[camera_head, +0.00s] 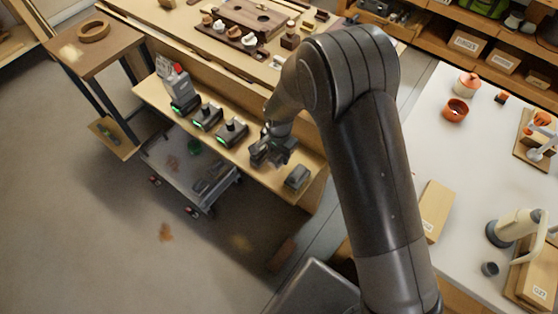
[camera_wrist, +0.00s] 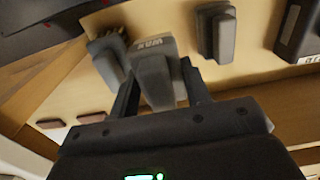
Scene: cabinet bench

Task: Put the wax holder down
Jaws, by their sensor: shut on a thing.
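The wax holder (camera_wrist: 153,78) is a grey block with pale lettering on its end. In the wrist view it sits between the two fingers of my gripper (camera_wrist: 158,70), which is shut on it. In the head view my gripper (camera_head: 272,152) is low over the right part of the narrow wooden shelf (camera_head: 255,168). The holder cannot be clearly told apart from the gripper there. I cannot tell whether the holder touches the shelf.
A grey block (camera_head: 297,177) stands right of my gripper on the shelf. Several dark devices with green lights, one a charger (camera_head: 232,132), stand to the left. In the wrist view, a dark piece (camera_wrist: 107,55) and a grey block (camera_wrist: 215,32) are close by.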

